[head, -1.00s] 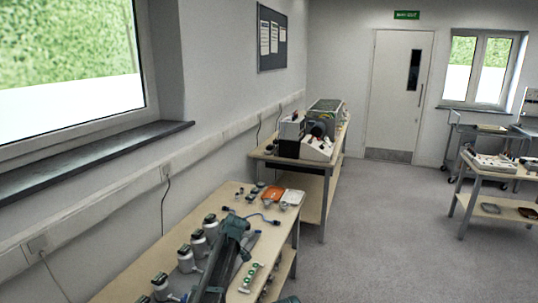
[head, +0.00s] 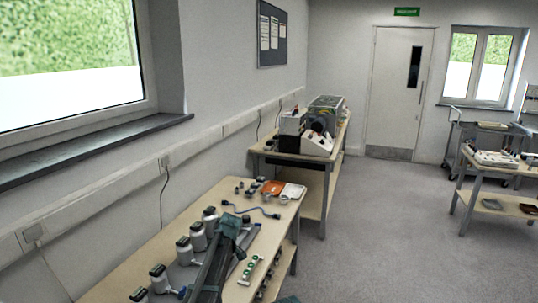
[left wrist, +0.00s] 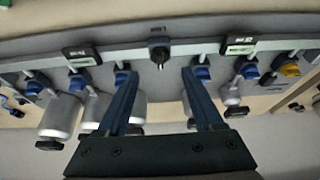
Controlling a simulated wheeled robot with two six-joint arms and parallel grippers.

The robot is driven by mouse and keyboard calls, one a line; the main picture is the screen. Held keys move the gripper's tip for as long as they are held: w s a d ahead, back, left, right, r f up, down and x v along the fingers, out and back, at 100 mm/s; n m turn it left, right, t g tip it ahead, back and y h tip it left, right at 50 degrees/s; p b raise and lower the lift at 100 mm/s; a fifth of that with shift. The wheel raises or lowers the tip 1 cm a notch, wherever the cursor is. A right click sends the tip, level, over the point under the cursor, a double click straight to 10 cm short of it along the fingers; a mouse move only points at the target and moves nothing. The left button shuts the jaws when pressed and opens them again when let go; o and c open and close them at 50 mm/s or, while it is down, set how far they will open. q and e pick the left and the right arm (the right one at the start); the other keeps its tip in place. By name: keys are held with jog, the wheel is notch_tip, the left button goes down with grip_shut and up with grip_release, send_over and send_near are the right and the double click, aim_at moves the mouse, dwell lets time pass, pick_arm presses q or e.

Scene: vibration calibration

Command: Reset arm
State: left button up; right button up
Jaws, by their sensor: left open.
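My left arm reaches over the near bench (head: 125,277) in the head view. Its gripper is hard to make out there. In the left wrist view my left gripper (left wrist: 156,72) is open, with nothing between its two blue fingers. Beyond the fingertips is a grey rail with a black knob (left wrist: 159,48) near the middle, several blue fittings and two small displays, one on the left (left wrist: 81,56) and one on the right (left wrist: 239,45). Silver cylinders (left wrist: 61,117) sit beside the rail. My right gripper is not in view.
White dark-capped canisters (head: 198,238) stand in a row left of my arm.

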pick_arm(q)
jog(key=b+x, duration=0.5)
jog(key=x, duration=0.1)
jog(key=shift+f, duration=0.25)
jog(key=shift+s+r+m+p, duration=0.15)
jog(key=shift+r+m+p, duration=0.25)
jog(key=shift+m, duration=0.2)
jog(key=shift+a+m+t, duration=0.1)
jog(key=shift+m+t, duration=0.5)
jog(key=shift+m, duration=0.4)
jog(key=m+h, duration=0.1)
jog(key=m, duration=0.1)
jog(key=shift+m+t, duration=0.4)
jog(key=m+h, duration=0.1)
jog(key=m, duration=0.1)
jog(key=m+h, duration=0.1)
jog(key=m, duration=0.2)
jog(key=shift+a+t, duration=0.1)
jog(key=shift+t, duration=0.3)
jog(key=shift+s, duration=0.15)
